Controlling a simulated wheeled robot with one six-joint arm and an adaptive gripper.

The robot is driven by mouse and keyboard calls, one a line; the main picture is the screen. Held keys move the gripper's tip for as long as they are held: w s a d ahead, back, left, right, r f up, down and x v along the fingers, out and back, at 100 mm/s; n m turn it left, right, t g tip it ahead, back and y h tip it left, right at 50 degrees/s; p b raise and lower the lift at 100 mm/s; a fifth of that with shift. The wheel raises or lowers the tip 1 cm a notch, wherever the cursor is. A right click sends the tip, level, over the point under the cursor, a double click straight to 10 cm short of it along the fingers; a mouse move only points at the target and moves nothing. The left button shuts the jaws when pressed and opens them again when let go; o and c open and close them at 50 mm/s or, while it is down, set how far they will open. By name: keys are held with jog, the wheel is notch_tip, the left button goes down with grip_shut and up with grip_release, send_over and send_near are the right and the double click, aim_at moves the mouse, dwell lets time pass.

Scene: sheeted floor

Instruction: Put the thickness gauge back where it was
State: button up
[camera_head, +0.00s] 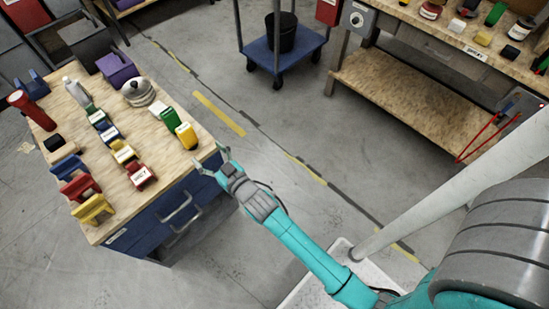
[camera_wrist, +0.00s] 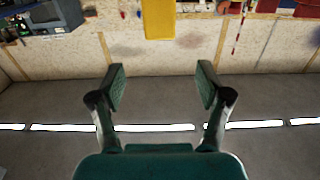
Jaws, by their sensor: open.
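My gripper (camera_head: 209,160) is open and empty at the right edge of the blue cabinet's wooden top (camera_head: 85,215). In the wrist view its two fingers (camera_wrist: 161,88) stand wide apart with nothing between them. I cannot tell which object is the thickness gauge. Small labelled devices stand on the top: a red one (camera_head: 141,176), a yellow one (camera_head: 123,152) and a blue one (camera_head: 110,132). A yellow block (camera_head: 187,136) and a green block (camera_head: 170,119) stand nearest my gripper. A yellow thing (camera_wrist: 158,18) shows beyond the fingers in the wrist view.
The cabinet top also holds a silver round-lidded thing (camera_head: 138,92), a purple box (camera_head: 117,69), a red cylinder (camera_head: 32,110) and yellow clamp-like pieces (camera_head: 93,209). A blue trolley (camera_head: 286,50) and a wooden workbench (camera_head: 425,100) stand behind. The floor between is clear.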

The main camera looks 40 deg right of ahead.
jog(key=s+f+g, duration=0.1)
jog(key=s+f, duration=0.2)
jog(key=s, duration=1.9)
jog(key=s+r+g, duration=0.1)
jog(key=s+r, duration=0.4)
jog(key=s, duration=0.4)
jog(key=s+r+g, duration=0.1)
jog(key=s+r, duration=0.4)
jog(key=s, duration=0.5)
jog(key=shift+s+d, duration=0.2)
